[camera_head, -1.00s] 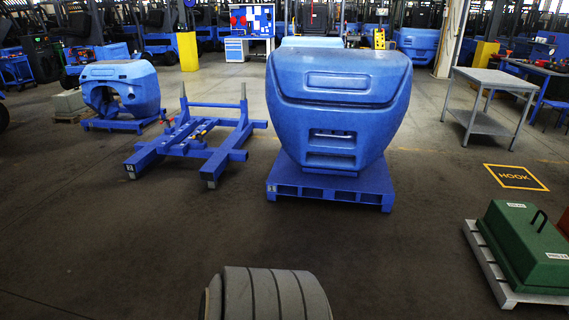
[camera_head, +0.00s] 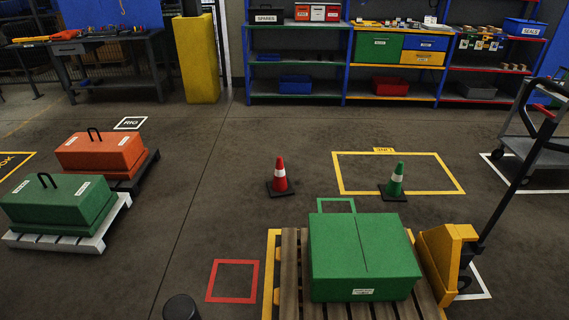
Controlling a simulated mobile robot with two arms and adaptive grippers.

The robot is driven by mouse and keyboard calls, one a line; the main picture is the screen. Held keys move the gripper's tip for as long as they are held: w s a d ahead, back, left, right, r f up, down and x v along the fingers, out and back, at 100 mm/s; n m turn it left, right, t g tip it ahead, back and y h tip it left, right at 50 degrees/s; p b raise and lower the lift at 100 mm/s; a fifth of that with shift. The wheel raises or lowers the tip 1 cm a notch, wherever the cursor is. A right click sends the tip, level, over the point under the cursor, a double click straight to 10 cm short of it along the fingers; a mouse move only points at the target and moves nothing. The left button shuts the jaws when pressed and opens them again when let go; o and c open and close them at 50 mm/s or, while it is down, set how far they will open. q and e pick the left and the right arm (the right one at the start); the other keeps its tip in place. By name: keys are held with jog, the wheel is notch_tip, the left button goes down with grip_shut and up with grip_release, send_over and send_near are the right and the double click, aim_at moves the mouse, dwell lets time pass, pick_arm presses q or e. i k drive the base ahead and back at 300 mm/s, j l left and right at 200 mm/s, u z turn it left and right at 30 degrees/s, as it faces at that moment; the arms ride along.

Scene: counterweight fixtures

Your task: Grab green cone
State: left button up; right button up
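The green cone (camera_head: 396,180) stands upright on the floor in the head view, right of centre. It has a white band and a dark square base. It stands at the lower edge of a yellow floor rectangle, just behind the green box on the pallet. A red cone (camera_head: 280,177) with a white band stands upright to its left. Neither of my grippers shows in the head view, so their state is hidden.
A wooden pallet (camera_head: 290,270) carries a green box (camera_head: 362,255), with a yellow pallet jack (camera_head: 446,258) at its right. Green (camera_head: 58,205) and orange (camera_head: 101,153) lidded blocks sit at the left. Shelves (camera_head: 345,60) line the back.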

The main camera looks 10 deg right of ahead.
aim_at(393, 191)
jog(key=z, duration=1.15)
